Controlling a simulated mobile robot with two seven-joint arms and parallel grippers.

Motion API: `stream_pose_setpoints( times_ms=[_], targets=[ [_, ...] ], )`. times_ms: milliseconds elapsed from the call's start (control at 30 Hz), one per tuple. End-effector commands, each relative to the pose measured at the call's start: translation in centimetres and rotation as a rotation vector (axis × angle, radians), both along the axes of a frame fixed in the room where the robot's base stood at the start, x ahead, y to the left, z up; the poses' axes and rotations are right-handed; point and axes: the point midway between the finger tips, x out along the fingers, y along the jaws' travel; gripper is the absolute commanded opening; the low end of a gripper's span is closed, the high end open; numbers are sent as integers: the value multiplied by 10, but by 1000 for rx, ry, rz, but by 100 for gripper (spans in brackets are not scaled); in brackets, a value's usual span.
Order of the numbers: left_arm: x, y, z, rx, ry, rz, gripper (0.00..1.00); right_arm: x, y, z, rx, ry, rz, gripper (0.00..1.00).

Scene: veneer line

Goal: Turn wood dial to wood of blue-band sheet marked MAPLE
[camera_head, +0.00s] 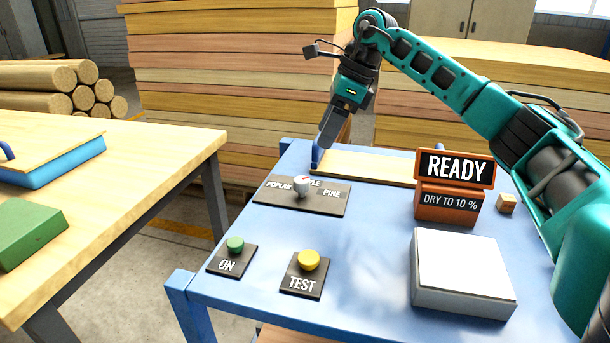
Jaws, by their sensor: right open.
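The red mark seems to face the middle word. My right gripper (331,130) is open, pointing down above and behind the plate, clear of the knob.
An orange sign (456,168) reads READY and DRY TO 10 %. A green ON button (235,244), yellow TEST button (309,260), white box (462,285) and small wooden block (507,203) share the table. The left table (120,165) holds blue and green items.

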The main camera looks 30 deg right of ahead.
Motion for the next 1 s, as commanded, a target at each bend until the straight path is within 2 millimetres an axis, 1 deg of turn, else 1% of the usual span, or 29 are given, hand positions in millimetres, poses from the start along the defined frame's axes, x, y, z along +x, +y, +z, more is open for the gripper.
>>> stream_pose_setpoints(
  times_ms=[33,300,500,700,1000],
  targets=[
    [0,0,-3,1,2,-1,43,2,4,-11,0,3,2,63],
    [0,0,-7,-1,0,-4,43,15,21,-63,1,3,2,63],
    [-2,0,-14,-1,4,-5,43,23,31,-93,3,2,2,63],
    [-3,-1,-17,-1,7,-4,43,27,36,-107,4,0,1,63],
    [-3,-2,-17,-5,9,-2,43,28,37,-109,3,0,1,63]
  ],
)
